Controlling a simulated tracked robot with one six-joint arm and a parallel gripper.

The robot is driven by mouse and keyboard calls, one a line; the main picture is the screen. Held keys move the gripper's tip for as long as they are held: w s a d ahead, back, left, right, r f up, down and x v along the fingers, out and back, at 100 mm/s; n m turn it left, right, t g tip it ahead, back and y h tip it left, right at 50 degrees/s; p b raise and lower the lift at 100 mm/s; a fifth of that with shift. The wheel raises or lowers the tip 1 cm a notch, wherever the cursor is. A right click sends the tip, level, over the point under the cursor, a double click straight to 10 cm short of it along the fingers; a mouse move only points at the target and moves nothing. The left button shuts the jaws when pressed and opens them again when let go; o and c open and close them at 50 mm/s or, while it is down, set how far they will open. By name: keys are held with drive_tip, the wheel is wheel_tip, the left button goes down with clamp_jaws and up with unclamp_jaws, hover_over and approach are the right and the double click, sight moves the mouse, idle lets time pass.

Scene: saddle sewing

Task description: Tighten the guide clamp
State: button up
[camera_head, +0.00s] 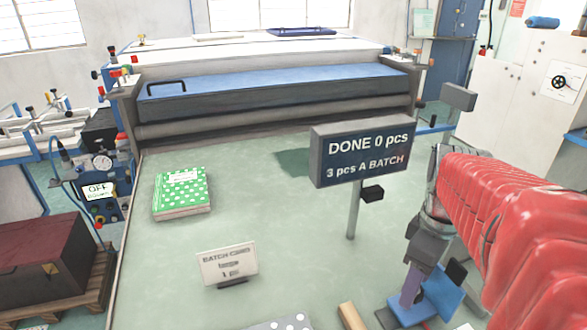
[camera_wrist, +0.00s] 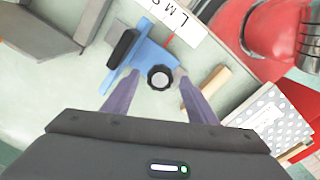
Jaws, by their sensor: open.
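The guide clamp is a blue bracket (camera_wrist: 148,55) with a round black knob (camera_wrist: 160,77) that has a pale centre, and a black bar at its left. In the head view the blue clamp (camera_head: 440,298) is at the lower right, partly covered by my gripper (camera_head: 406,302). My gripper (camera_wrist: 157,76) is open, its two purple fingers pointing at the clamp. In the wrist view the fingertips lie on either side of the knob. I cannot tell whether they touch it.
A white card with the letters L M S (camera_wrist: 178,15) lies beside the clamp, near a wooden block (camera_wrist: 216,79) and a dotted notebook (camera_wrist: 270,112). A sign on a post (camera_head: 362,154) and a batch card (camera_head: 228,264) stand on the green table (camera_head: 270,205). A green dotted book (camera_head: 182,190) lies left.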

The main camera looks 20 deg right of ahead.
drive_tip(key=shift+f, duration=0.35)
drive_tip(key=shift+c, duration=0.2)
drive_tip(key=c, duration=0.9)
drive_tip(key=shift+a, duration=0.3)
drive_tip(key=shift+c, duration=0.6)
drive_tip(key=shift+d, duration=0.3)
